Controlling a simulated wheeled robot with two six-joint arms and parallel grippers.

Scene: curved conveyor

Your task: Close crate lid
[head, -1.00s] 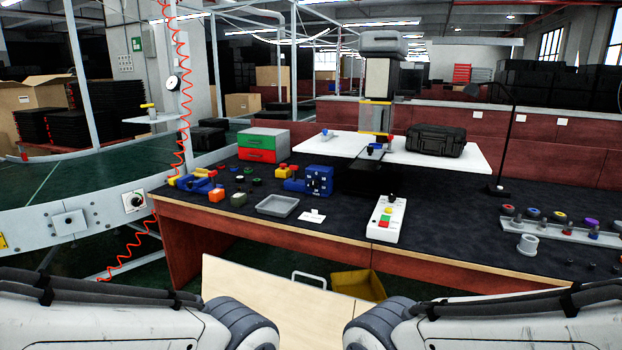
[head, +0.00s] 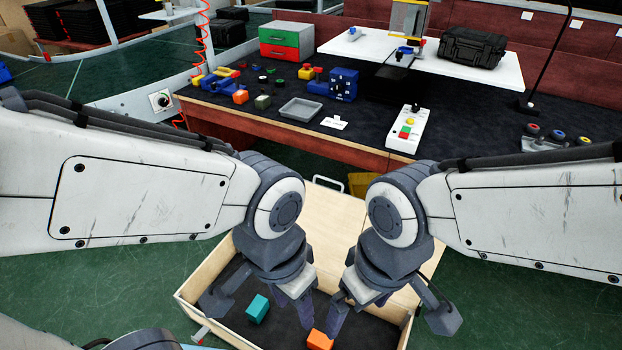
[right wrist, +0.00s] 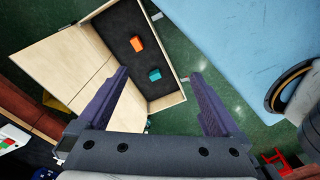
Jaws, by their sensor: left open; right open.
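The wooden crate (head: 198,274) stands low in front of me, open, with a dark floor. Its pale wooden lid (head: 330,222) is folded back on the far side, towards the workbench. A teal block (head: 257,308) and an orange block (head: 319,340) lie inside. My left gripper (head: 257,312) and right gripper (head: 390,320) are open, empty and over the crate; the arms hide part of it. In the right wrist view, the crate (right wrist: 166,105) and lid (right wrist: 72,62) lie beyond my open right gripper (right wrist: 159,73). Height above the rim cannot be told.
The workbench (head: 350,145) behind the lid holds a grey tray (head: 300,109), a button box (head: 408,130) and a drawer unit (head: 286,42). A white handle (head: 328,183) and a yellow bin (head: 361,184) show beyond the lid.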

